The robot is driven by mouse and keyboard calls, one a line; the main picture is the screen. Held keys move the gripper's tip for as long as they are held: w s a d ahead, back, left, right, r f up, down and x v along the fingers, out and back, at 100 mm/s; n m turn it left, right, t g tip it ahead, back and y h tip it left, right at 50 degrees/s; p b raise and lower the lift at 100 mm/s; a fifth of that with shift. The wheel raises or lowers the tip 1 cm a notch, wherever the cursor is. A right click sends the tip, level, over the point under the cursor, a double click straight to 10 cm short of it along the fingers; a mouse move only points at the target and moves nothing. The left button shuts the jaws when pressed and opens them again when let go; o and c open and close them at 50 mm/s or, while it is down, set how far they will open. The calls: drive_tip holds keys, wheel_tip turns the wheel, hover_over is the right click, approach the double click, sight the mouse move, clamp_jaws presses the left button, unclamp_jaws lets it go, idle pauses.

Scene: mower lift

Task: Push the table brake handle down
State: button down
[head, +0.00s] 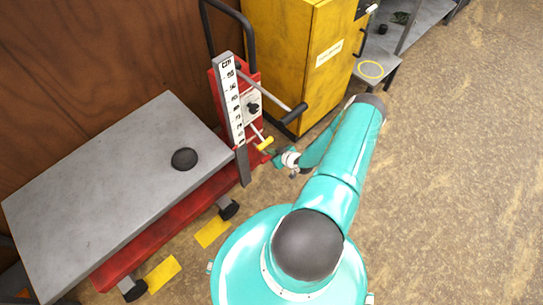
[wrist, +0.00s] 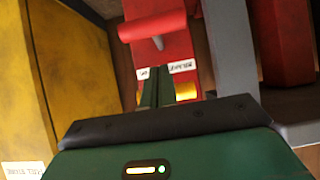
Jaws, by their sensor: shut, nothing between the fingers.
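The red lift table has a grey top (head: 110,185) and an upright red frame with a height scale (head: 231,95). A short lever with a yellow grip (head: 264,143) sticks out low on the frame; I take it for the brake handle. My gripper (head: 273,153) is just beside and below this grip. In the wrist view my green fingers (wrist: 157,88) are shut together and empty. Yellow parts (wrist: 186,92) show on both sides behind them; whether the fingers touch them I cannot tell.
A longer lever with a black grip (head: 295,114) sticks out above. A yellow cabinet (head: 300,60) stands close behind my gripper. A black disc (head: 184,159) lies on the table top. A red cylinder (wrist: 152,27) shows beyond the fingers. The floor at right is clear.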

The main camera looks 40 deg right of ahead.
sight(265, 154)
drive_tip(key=shift+w+f, duration=0.15)
drive_tip(key=shift+f, duration=0.8)
drive_tip(key=shift+w+f, duration=0.15)
drive_tip(key=shift+f, duration=0.8)
wheel_tip(265, 154, down, 8)
drive_tip(key=shift+f, duration=0.25)
drive_tip(key=shift+w, duration=0.15)
